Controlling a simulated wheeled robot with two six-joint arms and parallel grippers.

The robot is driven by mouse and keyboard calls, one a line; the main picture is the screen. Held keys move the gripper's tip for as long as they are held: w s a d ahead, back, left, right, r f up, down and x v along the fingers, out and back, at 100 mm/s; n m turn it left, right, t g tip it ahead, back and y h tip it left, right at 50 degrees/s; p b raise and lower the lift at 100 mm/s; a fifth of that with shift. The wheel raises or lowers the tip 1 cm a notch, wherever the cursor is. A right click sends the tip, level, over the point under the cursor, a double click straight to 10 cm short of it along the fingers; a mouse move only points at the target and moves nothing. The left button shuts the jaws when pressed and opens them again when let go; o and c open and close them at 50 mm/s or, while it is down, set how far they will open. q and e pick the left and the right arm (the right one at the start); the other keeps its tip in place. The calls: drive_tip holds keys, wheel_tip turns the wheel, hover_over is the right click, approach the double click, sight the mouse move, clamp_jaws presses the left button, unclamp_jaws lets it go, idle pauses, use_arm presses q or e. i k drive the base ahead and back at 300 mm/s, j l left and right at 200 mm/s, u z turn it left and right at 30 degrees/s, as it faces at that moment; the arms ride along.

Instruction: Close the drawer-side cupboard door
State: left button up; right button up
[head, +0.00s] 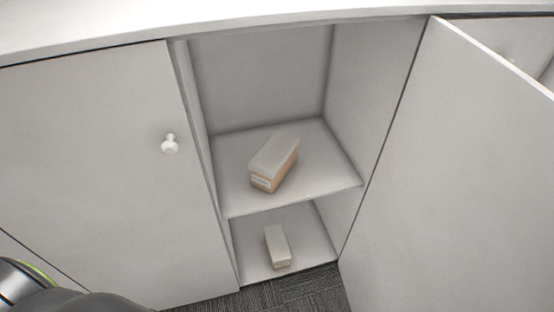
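The open cupboard door (455,170) stands swung out on the right, hinged at the right edge of the open compartment. Its inner face shows, and its lower and right parts run out of the head view. The open compartment (270,75) has a shelf (235,150) across it. A second door (95,160) on the left is closed and has a white knob (169,144). Neither gripper is in view. A dark, rounded part with a green stripe at the bottom left seems to be part of my own arm.
A box (274,163) lies on the shelf, and a smaller box (277,246) lies on the compartment floor. Both are inside, behind the front edge. A white countertop (200,22) overhangs above. Dark carpet (300,292) shows in front. Part of another front shows behind the open door.

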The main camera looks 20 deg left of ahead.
sight(456, 214)
drive_tip(key=l+u, duration=0.2)
drive_tip(key=l, duration=0.25)
drive_tip(key=l+u, duration=0.2)
drive_tip(key=l, duration=0.2)
drive_tip(key=l+u, duration=0.2)
drive_tip(key=l, duration=0.2)
drive_tip(key=k+l+u, duration=0.15)
drive_tip(key=l, duration=0.25)
drive_tip(key=k+l+u, duration=0.2)
drive_tip(key=l, duration=0.25)
drive_tip(key=l+u, duration=0.2)
drive_tip(key=l, duration=0.2)
drive_tip(key=l+u, duration=0.5)
drive_tip(key=l, duration=0.4)
drive_tip(key=i+l, duration=0.05)
